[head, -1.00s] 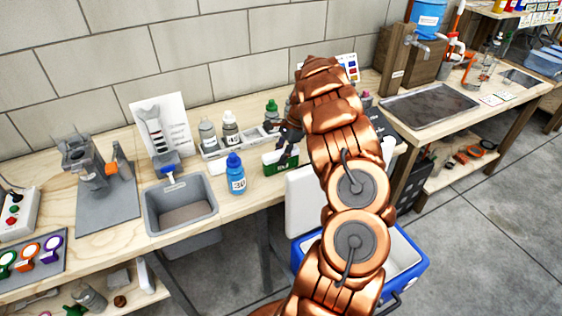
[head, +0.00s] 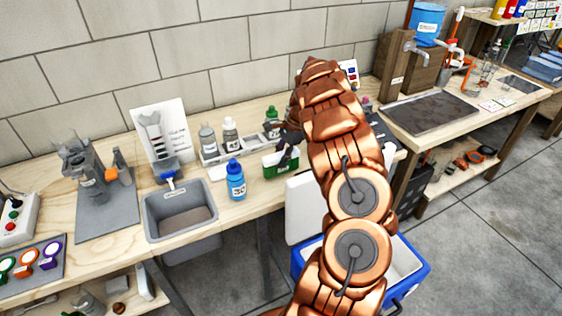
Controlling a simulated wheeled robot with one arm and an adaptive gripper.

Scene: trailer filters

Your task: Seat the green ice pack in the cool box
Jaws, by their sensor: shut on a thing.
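The green ice pack (head: 281,166), a small green block with a white label, stands upright near the front edge of the wooden bench. My gripper (head: 287,149) is shut on its upper part. Whether the pack touches the bench or is slightly raised is hard to tell. The cool box (head: 414,281), blue outside and white inside, stands open on the floor in front of the bench. Its white lid (head: 303,210) is tipped up against the bench side. My arm hides much of the box and its inside.
A blue-capped bottle (head: 236,181) and a grey sink (head: 181,208) are left of the pack. A tray of bottles (head: 211,155) stands behind it. A second bench (head: 440,118) with a dark tray is at right. Concrete floor (head: 480,250) is clear at right.

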